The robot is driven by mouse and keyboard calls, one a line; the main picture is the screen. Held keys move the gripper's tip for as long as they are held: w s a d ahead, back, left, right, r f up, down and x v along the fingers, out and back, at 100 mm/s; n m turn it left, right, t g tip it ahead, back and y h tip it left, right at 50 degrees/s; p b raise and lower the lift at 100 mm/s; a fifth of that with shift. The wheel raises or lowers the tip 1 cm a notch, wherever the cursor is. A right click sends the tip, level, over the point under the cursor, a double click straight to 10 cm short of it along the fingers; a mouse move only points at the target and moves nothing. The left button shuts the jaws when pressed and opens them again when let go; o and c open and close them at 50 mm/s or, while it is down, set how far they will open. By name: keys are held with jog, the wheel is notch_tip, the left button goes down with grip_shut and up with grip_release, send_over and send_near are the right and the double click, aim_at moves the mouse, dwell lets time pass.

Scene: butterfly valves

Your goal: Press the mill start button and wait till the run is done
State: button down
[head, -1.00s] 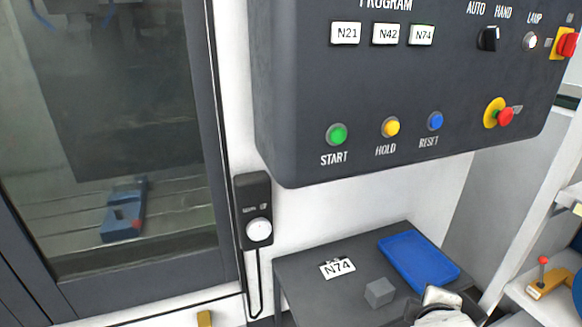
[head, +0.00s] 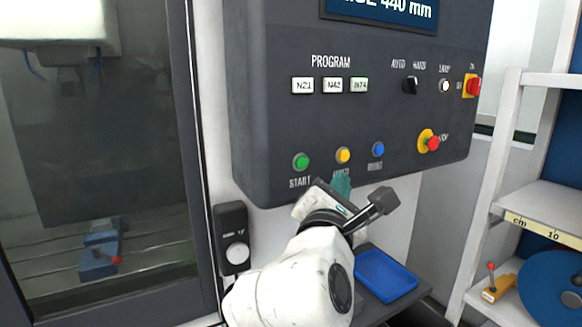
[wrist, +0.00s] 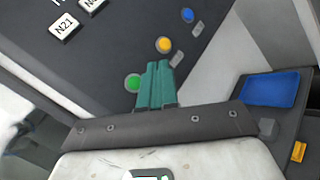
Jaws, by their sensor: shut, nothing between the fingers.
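The green START button (head: 301,161) is at the lower left of the dark mill control panel (head: 270,120). It also shows in the wrist view (wrist: 133,82), just left of my fingertips. My gripper (head: 342,184) has teal fingers, shut together and empty. In the head view it is below and right of START, under the yellow HOLD button (head: 343,155), whose label it partly covers. In the wrist view my gripper (wrist: 158,64) points toward the panel between START and HOLD. I cannot tell whether the fingertips touch the panel. The mill window (head: 100,180) shows a blue vice (head: 99,262) inside.
The blue RESET button (head: 378,149) is right of HOLD, and a red stop knob (head: 433,144) is farther right. A blue tray (head: 386,276) lies below on a dark stand, beside a grey block (wrist: 268,128). White shelves (head: 545,200) stand at the right.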

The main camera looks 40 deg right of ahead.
aim_at(302, 163)
dwell(0.3)
jog(key=shift+w+d+b, duration=0.35)
jog(key=shift+w+d, duration=0.05)
jog(key=shift+w, duration=1)
jog(key=shift+w+d+b, duration=0.35)
jog(key=shift+w+d, duration=0.1)
jog(key=shift+w, duration=0.95)
jog(key=shift+w+d+b, duration=0.35)
jog(key=shift+w+d, duration=0.05)
jog(key=shift+w, duration=1)
jog(key=shift+w, duration=0.1)
jog(key=shift+w+d+p, duration=0.1)
jog(key=shift+w+p, duration=0.2)
jog(key=shift+p, duration=0.1)
